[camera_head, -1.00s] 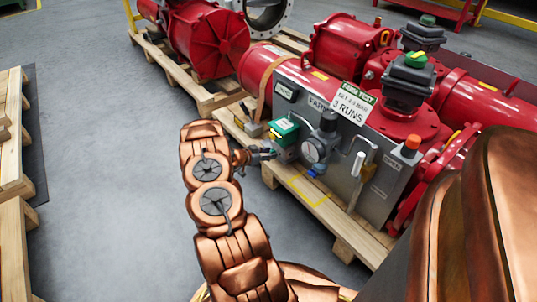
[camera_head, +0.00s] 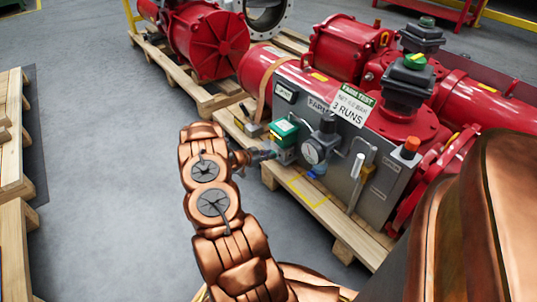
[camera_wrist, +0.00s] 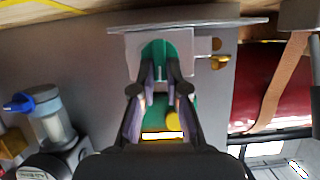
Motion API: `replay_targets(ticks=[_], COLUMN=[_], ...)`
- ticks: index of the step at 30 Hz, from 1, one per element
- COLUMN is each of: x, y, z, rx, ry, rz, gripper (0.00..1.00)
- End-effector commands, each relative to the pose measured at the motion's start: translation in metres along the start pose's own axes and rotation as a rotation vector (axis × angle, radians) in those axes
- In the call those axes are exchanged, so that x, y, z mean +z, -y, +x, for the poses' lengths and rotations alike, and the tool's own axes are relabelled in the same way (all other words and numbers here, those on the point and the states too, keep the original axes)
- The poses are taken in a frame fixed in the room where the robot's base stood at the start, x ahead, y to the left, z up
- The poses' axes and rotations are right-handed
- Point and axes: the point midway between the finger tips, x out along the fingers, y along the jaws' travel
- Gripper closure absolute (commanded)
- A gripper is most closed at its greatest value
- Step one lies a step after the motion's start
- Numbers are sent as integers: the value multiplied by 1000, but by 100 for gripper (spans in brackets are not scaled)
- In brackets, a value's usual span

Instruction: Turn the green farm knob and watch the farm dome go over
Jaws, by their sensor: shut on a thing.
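The green valve box (camera_head: 284,130) with a white label is on the front of the grey panel (camera_head: 340,180). My gripper (camera_head: 270,153) reaches it from the left, at its lower part. In the wrist view my gripper (camera_wrist: 159,66) has its fingertips shut on the green knob (camera_wrist: 158,48), which is largely hidden between them. Green housing with a yellow button (camera_wrist: 172,121) shows behind the fingers. The farm dome seems to be the green-topped indicator (camera_head: 415,61) on the black box above the red actuator; its exact turn is too small to read.
A pressure gauge (camera_head: 312,153) and blue-ended filter sit just right of the knob. The wooden pallet (camera_head: 325,215) lies below. Grey floor (camera_head: 110,150) is clear at left.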

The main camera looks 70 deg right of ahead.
Motion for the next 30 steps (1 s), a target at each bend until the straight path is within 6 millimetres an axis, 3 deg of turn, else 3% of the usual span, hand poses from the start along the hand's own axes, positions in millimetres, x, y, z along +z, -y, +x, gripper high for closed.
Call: replay_targets(ticks=[14, 30], x=[-1, 9], y=[-8, -17], z=[-2, 4], rx=[-101, -284], ry=[1, -1], rz=[251, 699], gripper=[100, 100])
